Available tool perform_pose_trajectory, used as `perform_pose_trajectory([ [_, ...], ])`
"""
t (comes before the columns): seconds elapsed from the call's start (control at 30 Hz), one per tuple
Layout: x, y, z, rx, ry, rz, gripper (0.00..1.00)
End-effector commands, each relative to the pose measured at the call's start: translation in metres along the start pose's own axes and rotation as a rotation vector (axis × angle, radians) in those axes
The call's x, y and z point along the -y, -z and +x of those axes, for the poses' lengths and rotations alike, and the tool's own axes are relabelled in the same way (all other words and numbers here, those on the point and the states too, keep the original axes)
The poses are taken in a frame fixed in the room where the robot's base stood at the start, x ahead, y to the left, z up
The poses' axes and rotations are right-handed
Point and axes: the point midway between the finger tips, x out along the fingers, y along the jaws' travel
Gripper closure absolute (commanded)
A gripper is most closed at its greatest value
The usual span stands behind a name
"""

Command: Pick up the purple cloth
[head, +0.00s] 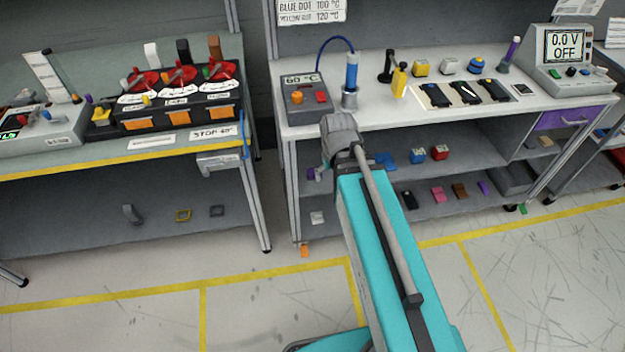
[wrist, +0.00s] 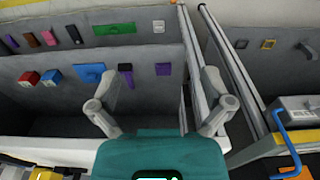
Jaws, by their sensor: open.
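Two small purple pieces show, and I cannot tell for sure which is the purple cloth. One purple piece (head: 311,174) is at the left end of the middle shelf of the right bench. In the wrist view this piece (wrist: 163,69) looks flat and square, and lies between my fingers in the picture, beyond them. The other, narrower purple piece (head: 483,188) lies on the lower shelf to the right, and shows at the wrist view's upper left (wrist: 13,41). My gripper (wrist: 158,80) is open and empty. In the head view my gripper (head: 325,162) is at the bench's left front.
The middle shelf also holds a blue flat piece (wrist: 89,72), a black-handled item (wrist: 125,75), and blue and red blocks (head: 439,153). The bench's metal leg (wrist: 232,75) stands close on the right in the wrist view. The tabletop (head: 400,115) lies above the shelves.

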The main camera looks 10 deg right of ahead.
Motion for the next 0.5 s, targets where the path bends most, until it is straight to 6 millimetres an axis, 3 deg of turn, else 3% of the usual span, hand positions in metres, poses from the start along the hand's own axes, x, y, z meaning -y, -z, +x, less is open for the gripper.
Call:
perform_pose_trajectory([
  [0.03, -0.001, 0.005, 0.021, -0.012, 0.0, 0.002, 0.0],
  [0.5, 0.0, 0.046, 0.111, -0.128, 0.0, 0.001, 0.0],
])
